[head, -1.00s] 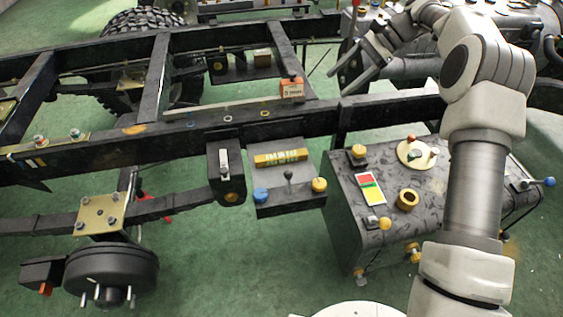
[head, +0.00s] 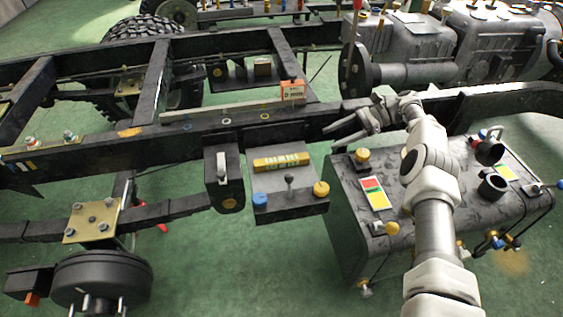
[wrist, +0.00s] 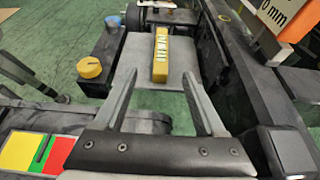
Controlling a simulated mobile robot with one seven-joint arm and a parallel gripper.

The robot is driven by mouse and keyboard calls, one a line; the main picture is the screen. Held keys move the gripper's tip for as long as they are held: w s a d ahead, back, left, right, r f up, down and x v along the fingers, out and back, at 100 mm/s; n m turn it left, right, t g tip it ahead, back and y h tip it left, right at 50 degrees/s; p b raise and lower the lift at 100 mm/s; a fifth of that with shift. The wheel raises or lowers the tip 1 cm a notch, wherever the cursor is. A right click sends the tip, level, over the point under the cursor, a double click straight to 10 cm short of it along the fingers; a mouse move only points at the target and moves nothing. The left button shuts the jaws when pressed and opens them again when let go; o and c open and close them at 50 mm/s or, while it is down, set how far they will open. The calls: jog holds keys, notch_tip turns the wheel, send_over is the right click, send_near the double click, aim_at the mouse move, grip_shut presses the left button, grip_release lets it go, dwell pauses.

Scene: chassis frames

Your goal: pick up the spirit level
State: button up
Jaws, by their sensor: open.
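The spirit level, a short yellow bar with pale markings on its face (head: 282,162), lies on a grey plate (head: 298,181) beside the near chassis rail. It also shows in the wrist view (wrist: 160,58), beyond and between my fingertips and pointing away from me. My gripper (head: 332,134) is to the right of the bar in the head view, by the rail and the dark tank. In the wrist view my gripper (wrist: 161,76) is open, its two fingers apart with nothing between them. The bar is in full view in the head view.
A blue knob (head: 260,200), a dark lever (head: 290,188) and a yellow knob (head: 321,189) stand along the plate's near edge. The chassis rail (head: 180,142) runs behind it. An orange box (head: 292,90) stands behind. The patterned dark tank (head: 345,215) is at right.

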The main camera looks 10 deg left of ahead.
jog(key=a, duration=0.1)
send_near(282, 158)
jog(key=x, duration=0.3)
jog(key=shift+s+a, duration=0.1)
jog(key=shift+s, duration=0.35)
jog(key=shift+w+b+x, duration=0.15)
jog(key=shift+b+x, duration=0.05)
jog(key=shift+x, duration=1.2)
jog(key=shift+w+b+x, duration=0.15)
jog(key=shift+b+x, duration=0.05)
jog(key=shift+x, duration=1.25)
jog(key=shift+f, duration=0.1)
grip_shut()
